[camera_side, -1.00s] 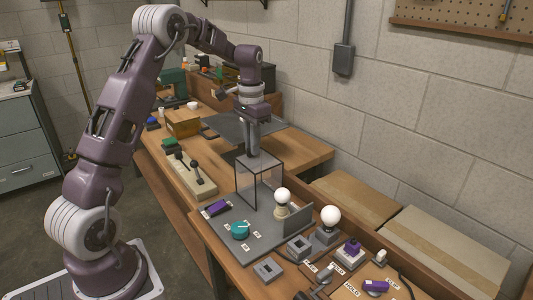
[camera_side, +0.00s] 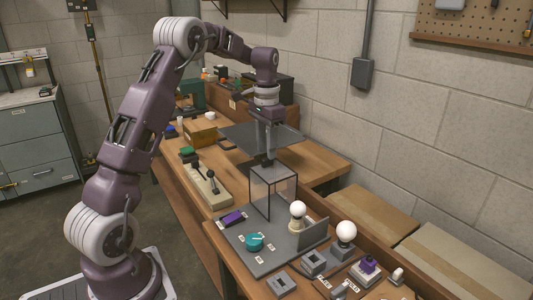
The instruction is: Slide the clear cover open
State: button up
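The clear cover (camera_side: 273,190), a see-through box with dark edges, stands upright at the back of a grey base plate (camera_side: 283,252). My gripper (camera_side: 267,161) points straight down at the cover's top, near its back edge. The fingertips look close to or touching the top; I cannot tell which. The fingers are small and dark here, so I cannot tell whether they are open or shut. A round white bulb (camera_side: 297,209) in a socket stands at the cover's right front corner. A teal knob (camera_side: 254,242) and a purple part (camera_side: 232,218) sit on the plate.
Another bulb (camera_side: 346,231), grey sockets (camera_side: 314,262) and a purple-topped part (camera_side: 368,265) stand right of the plate. A lever box (camera_side: 206,187) lies to the left. A dark panel (camera_side: 262,137) is behind the cover. Cardboard boxes (camera_side: 370,216) lie along the wall.

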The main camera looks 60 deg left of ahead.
notch_tip(320, 180, up, 5)
jog(key=shift+f, duration=0.1)
dwell(0.3)
jog(key=s+d+r+t, duration=0.1)
jog(key=s+d+r, duration=0.35)
jog(key=d, duration=0.25)
jog(key=s+d+r+t, duration=0.1)
jog(key=s+d+r, duration=0.35)
jog(key=d, duration=0.25)
jog(key=s+d+f+t, duration=0.1)
jog(key=s+d, duration=0.3)
jog(key=s, duration=0.5)
jog(key=s+d+f+t, duration=0.2)
jog(key=s+d+f, duration=0.2)
jog(key=s, duration=0.6)
jog(key=shift+d+t, duration=0.3)
jog(key=shift+d, duration=0.3)
